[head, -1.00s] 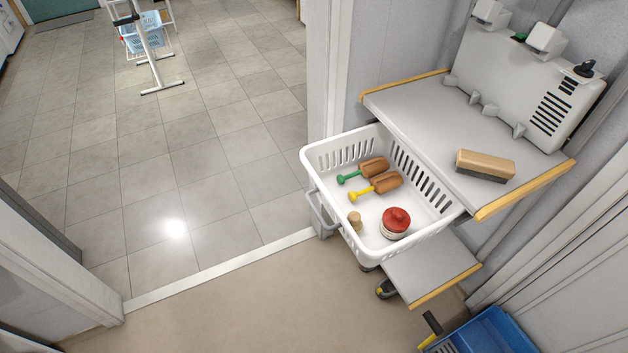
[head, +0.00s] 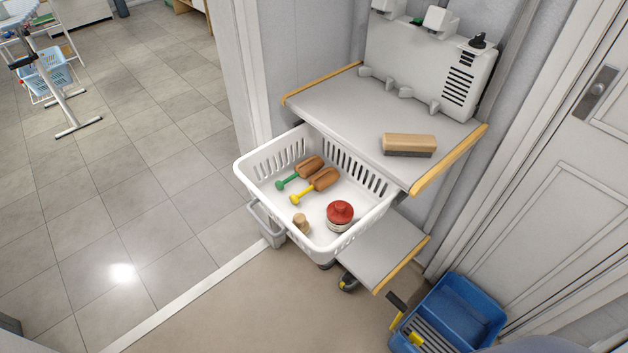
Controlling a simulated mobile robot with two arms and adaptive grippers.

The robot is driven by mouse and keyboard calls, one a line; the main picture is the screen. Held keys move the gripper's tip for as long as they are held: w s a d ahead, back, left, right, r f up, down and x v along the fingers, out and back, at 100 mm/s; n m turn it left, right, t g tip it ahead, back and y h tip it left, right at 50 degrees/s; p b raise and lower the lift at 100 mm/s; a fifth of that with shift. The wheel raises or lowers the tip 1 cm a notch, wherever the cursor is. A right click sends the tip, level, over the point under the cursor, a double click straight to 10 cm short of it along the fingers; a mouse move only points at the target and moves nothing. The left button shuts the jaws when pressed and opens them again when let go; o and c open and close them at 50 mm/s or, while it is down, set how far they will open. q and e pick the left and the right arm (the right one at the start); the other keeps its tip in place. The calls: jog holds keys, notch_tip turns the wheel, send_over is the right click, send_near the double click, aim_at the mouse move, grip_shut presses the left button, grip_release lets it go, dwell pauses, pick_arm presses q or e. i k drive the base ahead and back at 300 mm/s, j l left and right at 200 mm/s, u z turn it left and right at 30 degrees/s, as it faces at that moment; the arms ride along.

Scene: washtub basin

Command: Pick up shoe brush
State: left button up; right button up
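A brush with a pale wooden back and dark grey bristles (head: 409,141), which looks like the shoe brush, lies on the upper grey shelf (head: 340,108). It lies bristles down, near the shelf's right front part. Neither of my grippers shows in the head view.
A white basket (head: 262,203) juts out below the upper shelf, holding two wooden pieces with green and yellow ends, a red-topped container (head: 340,213) and a small wooden piece (head: 301,222). A grey-white machine (head: 425,65) stands behind the brush. A blue bucket (head: 468,310) stands lower right.

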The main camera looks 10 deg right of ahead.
aim_at(402, 144)
jog(key=z, duration=1.1)
jog(key=j, duration=0.1)
